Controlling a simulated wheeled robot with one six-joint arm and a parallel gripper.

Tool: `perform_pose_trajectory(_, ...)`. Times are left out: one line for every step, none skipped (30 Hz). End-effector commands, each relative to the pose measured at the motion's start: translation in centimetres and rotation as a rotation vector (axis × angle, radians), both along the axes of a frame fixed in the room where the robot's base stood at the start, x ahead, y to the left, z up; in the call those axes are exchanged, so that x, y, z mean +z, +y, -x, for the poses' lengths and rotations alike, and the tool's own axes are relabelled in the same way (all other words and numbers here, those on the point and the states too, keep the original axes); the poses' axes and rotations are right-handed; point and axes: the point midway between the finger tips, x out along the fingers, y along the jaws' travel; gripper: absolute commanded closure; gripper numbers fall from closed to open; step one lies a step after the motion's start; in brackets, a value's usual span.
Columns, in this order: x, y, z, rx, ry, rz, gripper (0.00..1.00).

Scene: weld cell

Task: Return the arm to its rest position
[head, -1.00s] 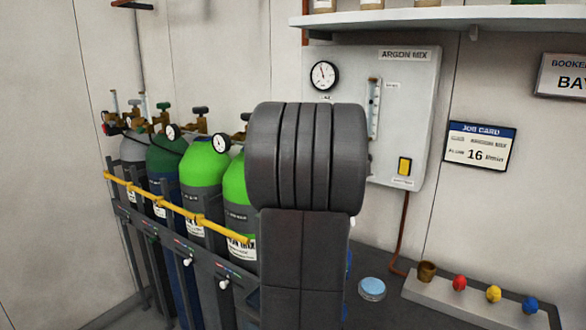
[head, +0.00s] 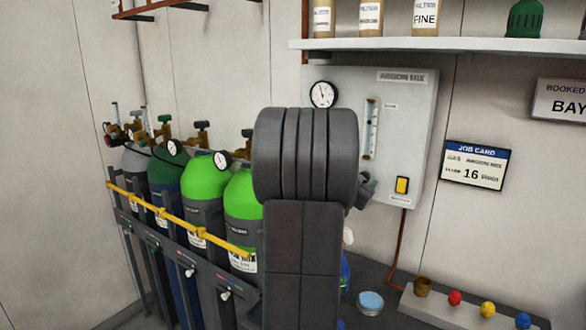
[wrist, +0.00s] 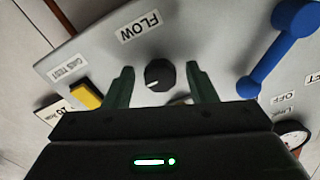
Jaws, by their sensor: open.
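My gripper (wrist: 162,88) is open in the wrist view, its two dark green fingers apart with nothing held between them. A black flow knob (wrist: 160,74) on the grey gas panel (wrist: 215,45) appears between the fingertips. I cannot tell how far the tips are from the panel. In the head view my dark arm stands upright in front of the panel (head: 420,110). Only a small dark part of the wrist end shows past the arm's right side; the fingers cannot be made out there.
Gas cylinders (head: 205,175) stand in a rack with a yellow bar (head: 165,212) left of my arm. A blue-lidded tin (head: 370,302) and a strip with coloured knobs (head: 440,309) lie low right. A blue lever (wrist: 275,50) is near my gripper.

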Motion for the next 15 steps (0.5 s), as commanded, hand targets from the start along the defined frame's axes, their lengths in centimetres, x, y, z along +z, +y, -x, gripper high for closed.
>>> perform_pose_trajectory(0.21, 0.01, -0.01, 0.000, 0.027, 0.038, 0.49)
perform_pose_trajectory(0.20, 0.02, -0.01, 0.000, 0.042, 0.060, 0.49)
perform_pose_trajectory(0.18, 0.01, -0.01, 0.001, 0.062, 0.088, 0.49)
perform_pose_trajectory(0.16, 0.02, -0.01, 0.001, 0.077, 0.110, 0.49)
perform_pose_trajectory(0.14, 0.02, -0.01, 0.001, 0.090, 0.130, 0.49)
perform_pose_trajectory(0.11, 0.01, -0.02, 0.002, 0.106, 0.154, 0.49)
perform_pose_trajectory(0.09, 0.02, -0.01, 0.002, 0.117, 0.171, 0.49)
perform_pose_trajectory(0.07, 0.01, 0.00, 0.002, 0.127, 0.185, 0.49)
perform_pose_trajectory(0.04, 0.00, 0.00, 0.001, 0.139, 0.202, 0.49)
perform_pose_trajectory(0.02, -0.01, 0.00, 0.001, 0.146, 0.213, 0.49)
perform_pose_trajectory(0.01, -0.01, 0.01, 0.001, 0.153, 0.223, 0.49)
perform_pose_trajectory(-0.02, -0.01, 0.02, 0.000, 0.159, 0.233, 0.49)
perform_pose_trajectory(-0.03, -0.01, 0.02, 0.000, 0.163, 0.239, 0.49)
perform_pose_trajectory(-0.03, -0.02, 0.03, 0.000, 0.166, 0.244, 0.49)
perform_pose_trajectory(-0.06, -0.02, 0.03, 0.000, 0.169, 0.249, 0.49)
